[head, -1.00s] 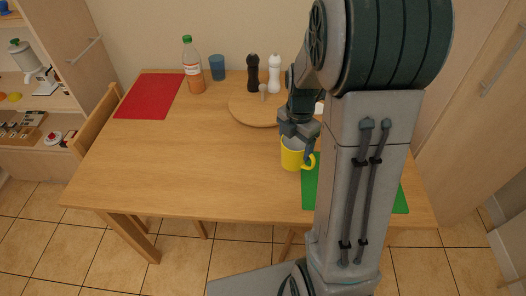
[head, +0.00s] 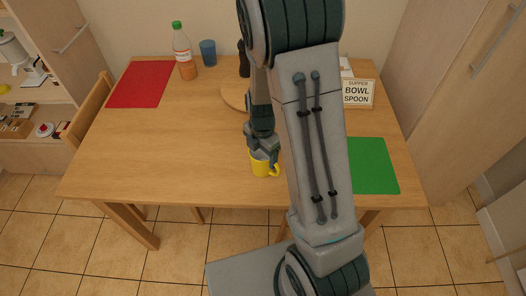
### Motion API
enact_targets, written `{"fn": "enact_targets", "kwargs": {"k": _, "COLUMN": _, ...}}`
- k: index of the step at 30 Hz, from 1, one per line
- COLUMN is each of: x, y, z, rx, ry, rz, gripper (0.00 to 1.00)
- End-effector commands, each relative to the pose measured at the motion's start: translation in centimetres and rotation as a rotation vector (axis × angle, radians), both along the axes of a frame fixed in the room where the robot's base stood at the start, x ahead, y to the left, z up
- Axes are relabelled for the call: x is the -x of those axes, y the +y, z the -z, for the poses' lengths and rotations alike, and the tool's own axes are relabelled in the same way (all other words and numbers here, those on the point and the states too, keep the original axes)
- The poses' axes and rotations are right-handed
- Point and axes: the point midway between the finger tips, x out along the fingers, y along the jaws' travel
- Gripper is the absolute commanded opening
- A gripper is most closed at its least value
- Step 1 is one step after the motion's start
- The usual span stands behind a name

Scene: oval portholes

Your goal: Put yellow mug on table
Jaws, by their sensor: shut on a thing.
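The yellow mug (head: 263,168) is upright over the front middle of the wooden table (head: 180,150), with its handle to the right. My gripper (head: 262,153) is at the mug's rim from above and is shut on it. I cannot tell whether the mug's base touches the tabletop. Part of the table's right half is hidden behind my arm.
A red mat (head: 141,84) lies at the back left and a green mat (head: 372,165) at the right. A bottle (head: 184,55), a blue cup (head: 208,53), a dark mill (head: 244,60), a round board (head: 235,95) and a sign (head: 358,93) stand along the back. The left middle is clear.

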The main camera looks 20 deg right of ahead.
Motion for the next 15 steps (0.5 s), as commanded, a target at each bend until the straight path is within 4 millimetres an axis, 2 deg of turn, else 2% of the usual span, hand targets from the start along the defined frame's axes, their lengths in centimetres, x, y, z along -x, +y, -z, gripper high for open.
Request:
{"fn": "enact_targets", "kwargs": {"k": 8, "x": -0.02, "y": 0.01, "z": 0.39, "rx": 0.000, "ry": -0.001, "rz": 0.000, "gripper": 0.41}}
{"fn": "enact_targets", "kwargs": {"k": 9, "x": 0.01, "y": 0.02, "z": 0.40, "rx": -0.001, "ry": 0.000, "rz": 0.001, "gripper": 0.76}}
{"fn": "enact_targets", "kwargs": {"k": 11, "x": 0.02, "y": 0.01, "z": 0.28, "rx": -0.001, "ry": 0.000, "rz": 0.001, "gripper": 0.93}}
{"fn": "enact_targets", "kwargs": {"k": 15, "x": 0.02, "y": 0.00, "z": 0.27, "rx": 0.000, "ry": 0.001, "rz": 0.000, "gripper": 0.95}}
